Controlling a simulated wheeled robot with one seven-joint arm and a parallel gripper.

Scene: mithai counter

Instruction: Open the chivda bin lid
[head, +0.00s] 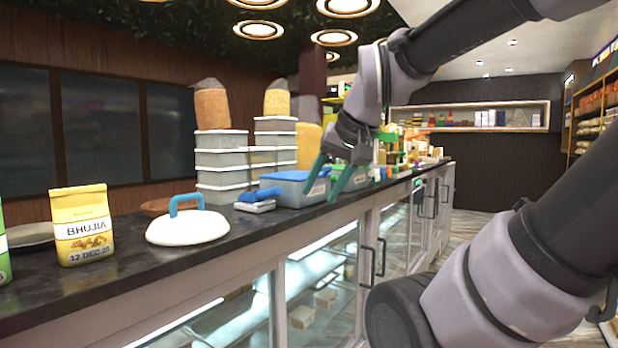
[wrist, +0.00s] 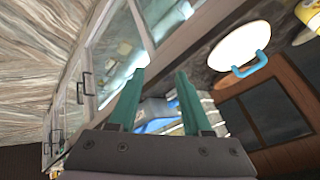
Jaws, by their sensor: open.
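A grey bin with a blue lid (head: 290,176) stands on the counter, lid shut as far as I can see. A green-topped bin (head: 350,172) stands behind it, partly hidden by my gripper. I cannot read their labels, so I cannot tell which is the chivda bin. My gripper (head: 321,194) is open and empty, its two green fingers pointing down over the counter's front side, in front of the bins in the picture. In the wrist view, my gripper (wrist: 161,72) shows a gap between its fingers, with a blue and grey object (wrist: 156,110) partly visible beyond.
A white dome cover (head: 187,229) with a blue handle lies on the dark counter (head: 130,290), left of a blue-handled tool (head: 257,200). A yellow bhujia packet (head: 82,226) stands further left. Stacked grey tubs (head: 222,160) stand behind. Glass doors with handles (head: 367,262) form the counter's front.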

